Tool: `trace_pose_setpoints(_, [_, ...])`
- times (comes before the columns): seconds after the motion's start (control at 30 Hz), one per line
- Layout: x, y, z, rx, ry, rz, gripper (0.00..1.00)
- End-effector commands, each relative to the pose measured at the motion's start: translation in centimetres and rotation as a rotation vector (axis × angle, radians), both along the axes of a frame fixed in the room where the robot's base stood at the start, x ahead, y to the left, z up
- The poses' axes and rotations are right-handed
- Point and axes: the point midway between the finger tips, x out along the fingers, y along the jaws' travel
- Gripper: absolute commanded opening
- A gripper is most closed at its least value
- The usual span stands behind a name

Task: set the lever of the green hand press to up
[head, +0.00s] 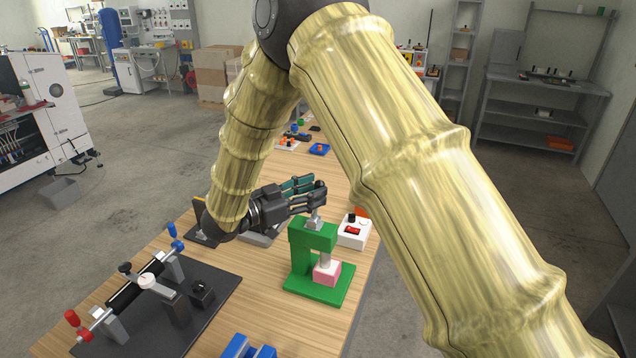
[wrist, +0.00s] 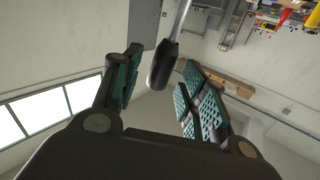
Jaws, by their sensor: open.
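The green hand press (head: 302,262) stands on the wooden table, with a grey block on top and a pink block (head: 320,274) beneath its ram. Its lever rises from the top block, and its upper part is mostly lost among my fingers in the head view. My gripper (head: 308,191) is open just above the press, reaching in from the left. In the wrist view, the lever's black grip (wrist: 162,67) and metal rod lie in the gap between the two teal-padded fingers (wrist: 160,80). The fingers look apart from the grip; I cannot tell whether either touches it.
A white box with a red switch (head: 353,232) stands right behind the press. A black-based fixture with red and blue handles (head: 135,295) lies front left. A blue part (head: 247,347) is at the front edge. Small trays (head: 319,149) sit farther back.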

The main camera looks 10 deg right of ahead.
Motion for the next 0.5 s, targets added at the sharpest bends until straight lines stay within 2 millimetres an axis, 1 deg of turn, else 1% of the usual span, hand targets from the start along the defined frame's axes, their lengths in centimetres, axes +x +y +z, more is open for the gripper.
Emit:
trace_pose_setpoints(0.03, [0.2,-0.6,0.3,0.0,0.0,-0.001,0.43])
trace_pose_setpoints(0.2, [0.7,-1.9,0.1,0.001,0.001,-0.001,0.43])
trace_pose_setpoints(0.5, [0.8,-2.2,0.0,0.0,0.0,0.001,0.43])
